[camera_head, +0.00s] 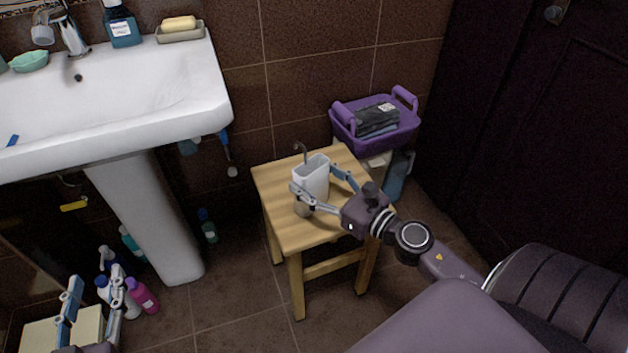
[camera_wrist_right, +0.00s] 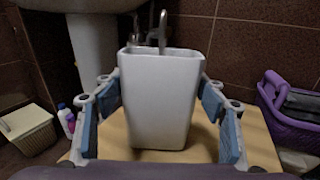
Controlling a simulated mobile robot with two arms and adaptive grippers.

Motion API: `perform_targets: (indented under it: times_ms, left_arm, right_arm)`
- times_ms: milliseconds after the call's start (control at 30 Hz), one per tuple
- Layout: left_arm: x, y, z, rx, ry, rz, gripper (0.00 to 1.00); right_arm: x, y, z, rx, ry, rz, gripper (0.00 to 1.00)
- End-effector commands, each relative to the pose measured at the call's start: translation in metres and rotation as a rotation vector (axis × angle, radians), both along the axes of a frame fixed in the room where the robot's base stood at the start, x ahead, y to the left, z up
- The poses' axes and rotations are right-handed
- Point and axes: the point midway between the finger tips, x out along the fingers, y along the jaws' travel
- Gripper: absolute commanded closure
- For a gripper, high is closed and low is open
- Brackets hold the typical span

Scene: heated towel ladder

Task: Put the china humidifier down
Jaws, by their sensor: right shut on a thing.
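The china humidifier (camera_head: 312,178) is a white, tapered, open-topped vessel with a thin metal hook at its back rim. It is upright over the wooden stool (camera_head: 275,185). My right gripper (camera_head: 322,190) is shut on it, with one finger along each side. In the right wrist view the humidifier (camera_wrist_right: 160,100) fills the middle between the blue finger pads. I cannot tell whether its base touches the stool top. My left gripper (camera_head: 96,278) is at the lower left of the head view, open and empty, away from the stool.
A white pedestal sink (camera_head: 150,90) stands left of the stool. A purple basket (camera_head: 372,135) with dark folded cloth is behind the stool to the right. Several bottles (camera_head: 143,295) stand on the floor by my left gripper.

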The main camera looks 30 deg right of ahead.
Motion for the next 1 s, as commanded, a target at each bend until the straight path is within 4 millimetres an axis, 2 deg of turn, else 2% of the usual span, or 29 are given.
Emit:
perform_targets:
  times_ms: [500,533,667,1000]
  left_arm:
    - [0.0011,-0.0012,0.0072,-0.009,-0.032,-0.002,0.60]
    - [0.0012,-0.0015,0.0082,-0.010,-0.036,-0.002,0.60]
    - [0.0011,-0.0015,0.0085,-0.010,-0.036,-0.002,0.60]
    - [0.0010,-0.0016,0.0079,-0.008,-0.031,-0.002,0.60]
  right_arm:
    - [0.0002,-0.0002,-0.0008,0.000,-0.002,0.000,0.58]
    - [0.0000,-0.0001,-0.0016,0.000,0.000,0.000,0.33]
    - [0.0000,-0.0001,-0.0015,0.000,0.000,0.000,0.19]
    - [0.0000,0.0000,-0.0008,0.000,0.000,0.000,0.18]
